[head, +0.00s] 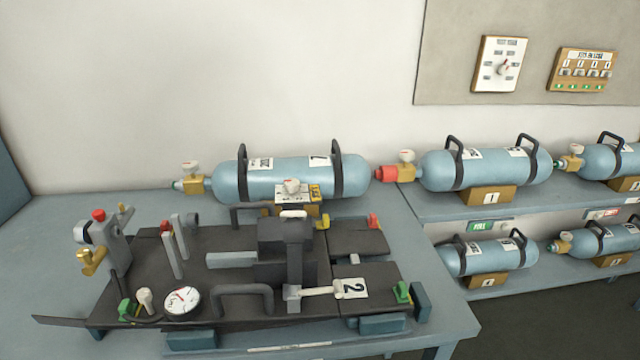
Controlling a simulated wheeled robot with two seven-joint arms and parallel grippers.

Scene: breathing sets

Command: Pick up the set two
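A dark flat breathing set (210,240) lies on the blue-grey table. A white tag (351,288) marked 2 lies at its right front. A round pressure gauge (182,301) is at its left front, and a grey block with a red knob and brass fitting (110,245) stands at its left end. A dark bracket-like block (285,240) rises in the middle. A dark handle (242,292) shows at its front edge. A light blue cylinder (290,177) with two black handles lies behind it. Neither of my grippers is in view.
The table (60,230) is bare at the left. At the right, shelves (410,205) hold several blue cylinders, one (487,170) above a plate marked 1. A wall stands close behind, with a panel (455,60) carrying a dial plate (500,64) and a switch plate (581,69).

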